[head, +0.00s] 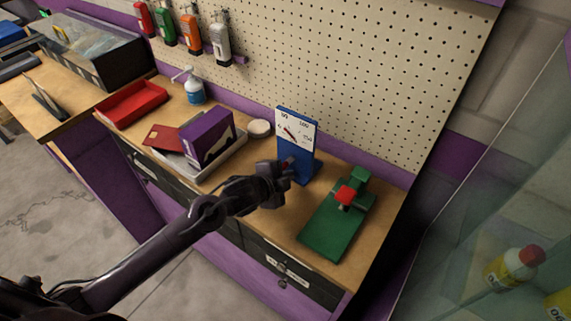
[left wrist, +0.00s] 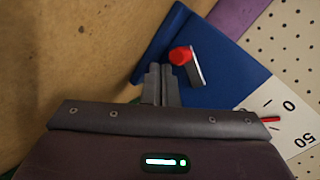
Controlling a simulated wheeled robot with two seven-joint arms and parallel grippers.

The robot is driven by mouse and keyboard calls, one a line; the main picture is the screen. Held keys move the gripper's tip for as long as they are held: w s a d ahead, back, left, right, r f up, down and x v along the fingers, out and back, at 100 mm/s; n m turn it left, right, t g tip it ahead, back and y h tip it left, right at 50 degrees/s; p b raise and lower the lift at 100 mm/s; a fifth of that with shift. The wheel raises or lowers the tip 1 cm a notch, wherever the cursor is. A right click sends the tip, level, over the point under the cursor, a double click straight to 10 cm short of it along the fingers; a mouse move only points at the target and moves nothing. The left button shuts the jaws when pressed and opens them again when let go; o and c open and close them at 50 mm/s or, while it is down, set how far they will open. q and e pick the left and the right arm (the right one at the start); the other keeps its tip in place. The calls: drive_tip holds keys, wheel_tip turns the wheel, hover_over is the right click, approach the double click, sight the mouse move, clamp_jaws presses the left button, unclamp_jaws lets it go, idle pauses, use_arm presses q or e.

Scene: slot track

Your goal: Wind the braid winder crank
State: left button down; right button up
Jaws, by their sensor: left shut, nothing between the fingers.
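The braid winder is a blue upright unit (head: 297,170) with a white dial face (head: 297,130) and a red needle, standing on the bench. In the left wrist view, its blue body (left wrist: 222,62) carries a short grey crank arm (left wrist: 195,72) with a red knob (left wrist: 181,56). My left gripper (left wrist: 161,72) is shut and empty, its fingertips just left of the knob; I cannot tell if they touch it. In the head view my left gripper (head: 289,172) is in front of the blue unit and hides most of the crank. My right gripper is not in view.
A green plate device with a red part (head: 335,222) stands right of the winder. Left of it are a purple box (head: 208,138), a white tray (head: 236,152), a round white lid (head: 259,128) and a red tray (head: 132,104). The pegboard (head: 370,90) rises behind.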

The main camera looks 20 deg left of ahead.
use_arm(q)
drive_tip(key=shift+w+d, duration=0.15)
drive_tip(key=shift+w, duration=0.2)
idle(0.3)
drive_tip(key=shift+w+a+f, duration=0.15)
drive_tip(key=shift+w+a, duration=0.05)
drive_tip(key=shift+a, duration=0.3)
drive_tip(key=shift+w+a+p, duration=0.1)
drive_tip(key=shift+a+p, duration=0.3)
drive_tip(key=shift+a, duration=0.1)
